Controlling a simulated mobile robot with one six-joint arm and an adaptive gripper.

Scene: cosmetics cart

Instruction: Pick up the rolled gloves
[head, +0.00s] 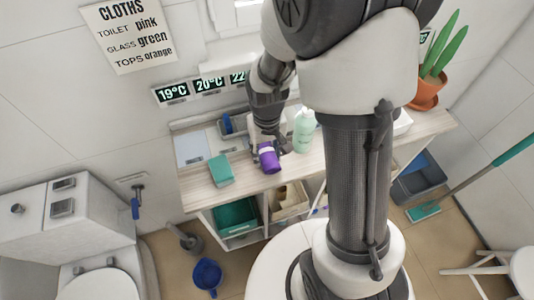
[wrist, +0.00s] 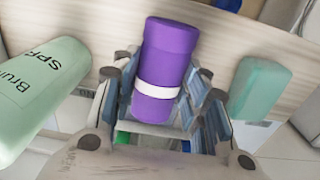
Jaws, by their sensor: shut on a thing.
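The rolled gloves are a purple roll with a white band (head: 268,157), at the front part of the wooden counter in the head view. In the wrist view the purple roll (wrist: 168,48) lies between the fingers, its far end sticking out beyond them. My gripper (wrist: 160,96) is shut on the roll, with a finger against each side near the white band. In the head view my gripper (head: 266,143) comes down on the roll from behind and hides part of it. I cannot tell whether the roll touches the counter.
A pale green bottle (head: 303,131) stands just right of the roll. A teal block (head: 221,170) sits to its left. The counter (head: 205,195) has open shelf bins below, including a green bin (head: 237,215). A potted plant (head: 429,90) stands at the far right.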

